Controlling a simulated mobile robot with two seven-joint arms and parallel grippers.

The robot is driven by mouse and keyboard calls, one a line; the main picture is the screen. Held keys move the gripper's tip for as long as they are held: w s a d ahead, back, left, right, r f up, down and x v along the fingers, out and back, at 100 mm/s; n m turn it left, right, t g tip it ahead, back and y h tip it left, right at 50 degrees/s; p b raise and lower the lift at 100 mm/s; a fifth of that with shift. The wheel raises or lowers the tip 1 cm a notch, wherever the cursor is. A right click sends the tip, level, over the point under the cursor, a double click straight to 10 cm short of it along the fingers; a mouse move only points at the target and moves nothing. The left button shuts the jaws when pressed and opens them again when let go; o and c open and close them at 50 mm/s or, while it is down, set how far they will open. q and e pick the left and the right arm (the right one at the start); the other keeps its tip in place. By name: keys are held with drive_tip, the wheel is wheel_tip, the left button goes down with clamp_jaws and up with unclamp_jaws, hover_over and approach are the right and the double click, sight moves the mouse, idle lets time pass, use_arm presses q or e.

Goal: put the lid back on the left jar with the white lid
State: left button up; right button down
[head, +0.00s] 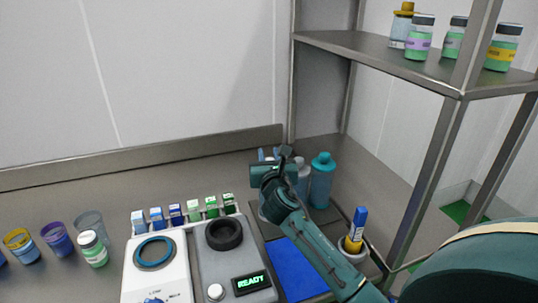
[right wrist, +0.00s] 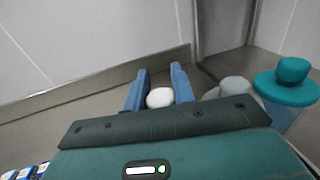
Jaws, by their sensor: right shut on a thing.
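A small jar with a white lid (head: 92,240) and green contents stands at the left of the counter, apart from the gripper. My left gripper is not in view.
A teal-capped bottle (head: 322,180) and a grey-capped bottle (head: 303,180) stand beside the gripper. A device reading READY (head: 249,283), a white device (head: 170,281), a blue mat (head: 292,270) and a marker cup (head: 352,252) are in front. A shelf (head: 375,50) with jars is at right.

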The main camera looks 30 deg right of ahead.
drive_tip(key=shift+f+p, duration=0.1)
drive_tip(key=shift+p, duration=0.7)
idle(1.8)
idle(0.3)
drive_tip(key=c, duration=0.6)
unclamp_jaws()
wheel_tip(320, 180, up, 3)
drive_tip(key=p, duration=0.3)
drive_tip(key=shift+f, duration=0.15)
drive_tip(key=shift+r, duration=2.15)
drive_tip(key=shift+c, duration=0.2)
clamp_jaws()
